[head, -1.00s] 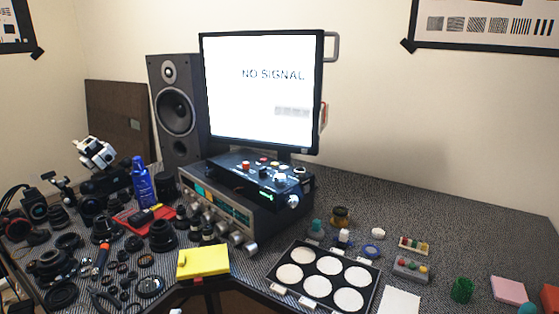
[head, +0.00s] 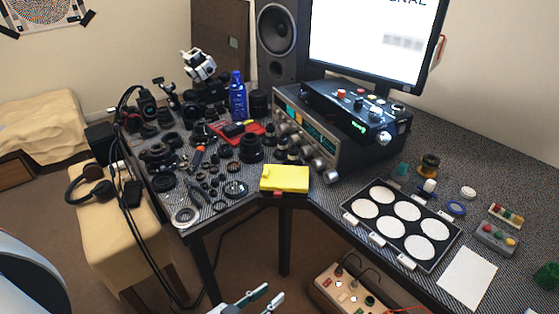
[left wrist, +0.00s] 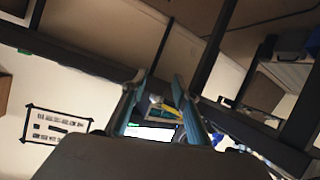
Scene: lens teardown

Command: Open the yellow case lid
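The yellow case (head: 285,178) lies at the front edge of the desk in the head view. Its lid looks shut, and a small red part shows at its front edge. My left gripper (head: 270,293) is at the bottom of the head view, below the desk front and well apart from the case. Its two fingers are spread with nothing between them. In the left wrist view the left gripper (left wrist: 157,82) is also open and empty. A small yellow patch shows beyond the fingers there; I cannot tell if it is the case. My right gripper is in neither view.
Dark lens parts crowd the desk left of the case. A receiver (head: 305,140) stands behind it. A tray with white discs (head: 432,262) lies to the right. Desk legs and a box with knobs (head: 345,290) are below. A stool with headphones (head: 90,190) stands left.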

